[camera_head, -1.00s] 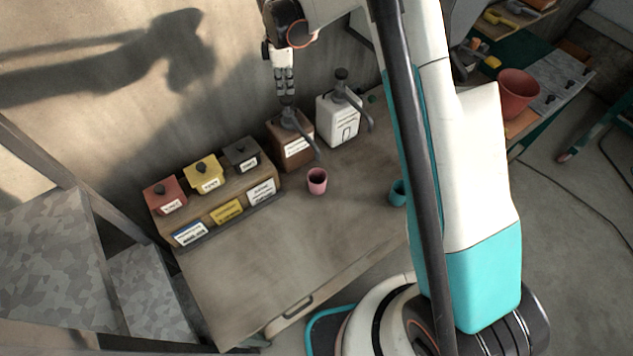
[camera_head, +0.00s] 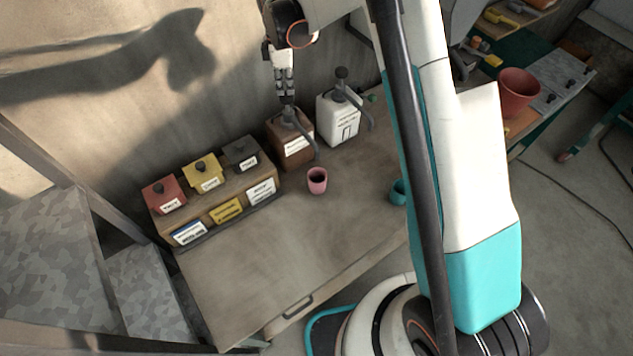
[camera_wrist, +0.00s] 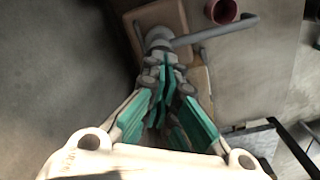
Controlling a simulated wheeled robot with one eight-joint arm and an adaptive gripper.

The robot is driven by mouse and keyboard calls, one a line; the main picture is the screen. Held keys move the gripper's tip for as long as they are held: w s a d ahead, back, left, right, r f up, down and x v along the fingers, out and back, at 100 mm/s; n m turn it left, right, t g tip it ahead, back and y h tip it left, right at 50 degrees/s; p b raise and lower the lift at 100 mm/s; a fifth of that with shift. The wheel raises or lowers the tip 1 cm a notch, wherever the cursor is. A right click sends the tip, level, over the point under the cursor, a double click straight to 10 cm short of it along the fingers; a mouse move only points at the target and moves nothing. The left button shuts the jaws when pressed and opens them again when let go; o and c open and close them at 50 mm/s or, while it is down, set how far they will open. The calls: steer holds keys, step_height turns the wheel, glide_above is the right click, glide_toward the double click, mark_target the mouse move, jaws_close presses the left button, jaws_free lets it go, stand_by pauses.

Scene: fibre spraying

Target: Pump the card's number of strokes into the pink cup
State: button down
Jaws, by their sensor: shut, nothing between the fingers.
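The brown dispenser (camera_head: 291,148) stands at the back of the bench, with a grey pump head and a spout (camera_head: 308,137) reaching forward toward the pink cup (camera_head: 317,187). The cup stands upright in front, with a dark inside. My gripper (camera_head: 286,98) is shut and points down, its fingertips at the top of the pump head. In the wrist view the fingers (camera_wrist: 165,80) meet over the pump head (camera_wrist: 158,38), the spout (camera_wrist: 215,32) runs right, and the pink cup (camera_wrist: 221,11) is at the top edge. Small cards on the rack are too small to read.
A white dispenser (camera_head: 334,124) with its own pump stands right of the brown one. A teal cup (camera_head: 397,193) is partly behind my arm. A wooden rack (camera_head: 238,190) with red, yellow and grey lidded containers is at left. The bench front is clear.

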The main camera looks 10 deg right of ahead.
mark_target(286, 96)
steer(key=shift+f+b, duration=1.75)
steer(key=shift+f, duration=0.3)
steer(key=shift+r, duration=0.1)
steer(key=shift+r+p, duration=0.95)
steer(key=shift+r, duration=1.4)
steer(key=shift+f, duration=0.25)
